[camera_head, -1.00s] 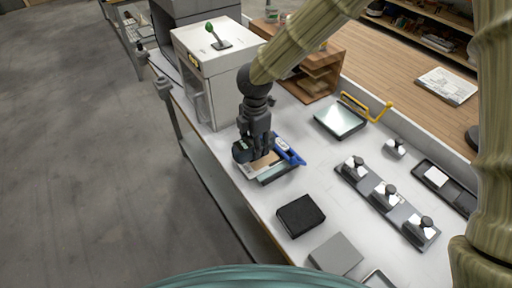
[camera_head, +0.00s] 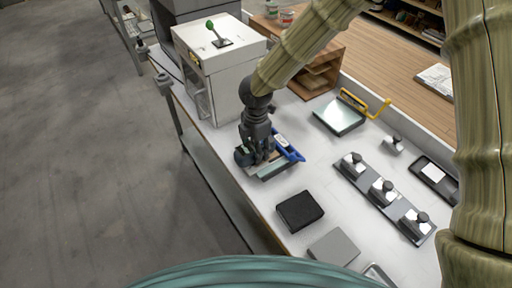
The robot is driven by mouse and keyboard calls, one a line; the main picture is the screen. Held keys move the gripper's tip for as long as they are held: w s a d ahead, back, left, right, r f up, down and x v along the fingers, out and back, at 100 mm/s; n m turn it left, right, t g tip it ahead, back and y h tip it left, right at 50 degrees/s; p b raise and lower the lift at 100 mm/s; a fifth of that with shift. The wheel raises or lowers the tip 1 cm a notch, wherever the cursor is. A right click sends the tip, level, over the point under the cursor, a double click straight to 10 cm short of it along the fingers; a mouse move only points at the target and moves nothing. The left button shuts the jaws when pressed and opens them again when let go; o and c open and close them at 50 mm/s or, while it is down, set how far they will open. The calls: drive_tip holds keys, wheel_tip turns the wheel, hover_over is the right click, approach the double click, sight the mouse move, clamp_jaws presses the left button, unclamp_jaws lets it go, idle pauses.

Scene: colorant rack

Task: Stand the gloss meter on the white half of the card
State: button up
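My gripper (camera_head: 259,156) points down over the near-left part of the bench. A small dark device with a pale patch on top, which I take for the gloss meter (camera_head: 242,157), is at the fingers' left side. The fingers look shut on it, though their contact is partly hidden. Under and right of the fingers lies a flat piece with light and dark parts, which looks like the card (camera_head: 270,172). Its halves are mostly covered. I cannot tell whether the meter touches it. A blue frame-like tool (camera_head: 289,149) lies along the card's right side.
A white cabinet (camera_head: 215,65) stands just behind my gripper. A black block (camera_head: 300,210) and grey plate (camera_head: 334,248) lie nearer. A rack with several silver knobbed pieces (camera_head: 382,191), a glassy panel (camera_head: 339,116) and a yellow handle (camera_head: 365,103) are to the right.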

drive_tip(key=shift+o, duration=0.9)
drive_tip(key=shift+r, duration=0.1)
drive_tip(key=shift+w+r, duration=0.1)
drive_tip(key=shift+r, duration=0.45)
wheel_tip(320, 180, up, 11)
drive_tip(key=b, duration=0.2)
drive_tip(key=shift+b, duration=0.35)
